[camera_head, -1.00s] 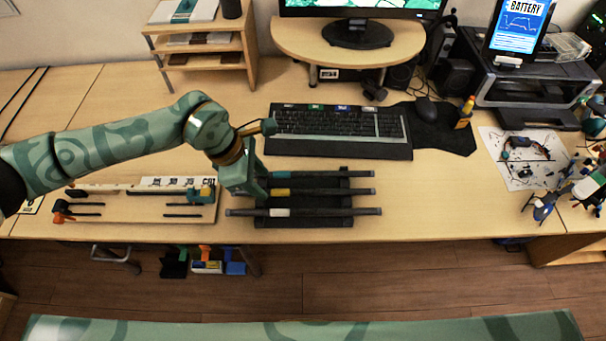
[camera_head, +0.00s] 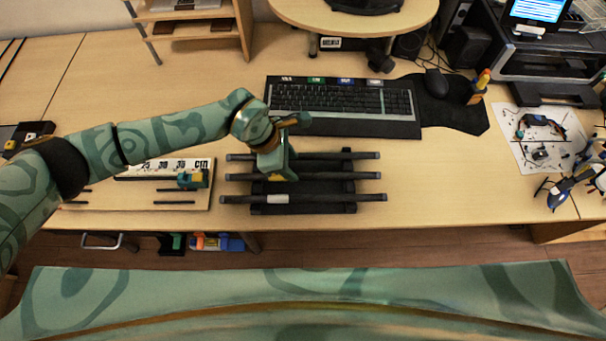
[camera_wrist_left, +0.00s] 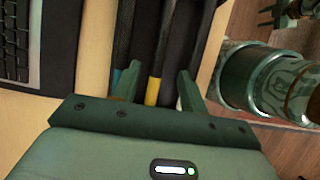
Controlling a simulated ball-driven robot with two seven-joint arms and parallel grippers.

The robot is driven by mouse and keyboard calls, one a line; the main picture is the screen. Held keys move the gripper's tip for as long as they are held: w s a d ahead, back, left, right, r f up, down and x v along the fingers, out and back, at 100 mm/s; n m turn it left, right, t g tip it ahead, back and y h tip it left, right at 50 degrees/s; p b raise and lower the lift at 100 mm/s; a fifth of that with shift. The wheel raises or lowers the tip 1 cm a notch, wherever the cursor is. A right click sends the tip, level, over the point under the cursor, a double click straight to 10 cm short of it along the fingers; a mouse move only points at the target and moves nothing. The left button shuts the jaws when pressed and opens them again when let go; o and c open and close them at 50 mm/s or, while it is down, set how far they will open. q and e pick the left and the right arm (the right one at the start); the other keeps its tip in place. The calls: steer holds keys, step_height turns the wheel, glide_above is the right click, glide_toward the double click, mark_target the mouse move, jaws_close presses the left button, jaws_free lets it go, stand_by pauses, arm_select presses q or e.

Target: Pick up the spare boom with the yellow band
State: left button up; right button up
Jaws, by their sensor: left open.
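The spare boom with the yellow band (camera_head: 335,176) is the middle of three dark rods lying across a black rack (camera_head: 300,209). My left gripper (camera_head: 279,176) is over its banded part, coming from the far side in the head view. In the left wrist view, the yellow band (camera_wrist_left: 153,92) shows between the two open fingers, and the gripper holds nothing. I cannot tell how far the fingertips are above the rod. The far boom (camera_head: 340,155) has its band hidden by the gripper. The near boom (camera_head: 335,198) has a white band.
A keyboard (camera_head: 340,106) lies behind the rack. A wooden board (camera_head: 140,198) with small parts is to the left. The table right of the rack is clear up to a white sheet with parts (camera_head: 540,140). The table's front edge is close to the rack.

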mark_target(301, 175)
arm_select(q)
steer(key=b+x, duration=0.1)
steer(key=x, duration=0.4)
steer(key=shift+f, duration=0.1)
jaws_close()
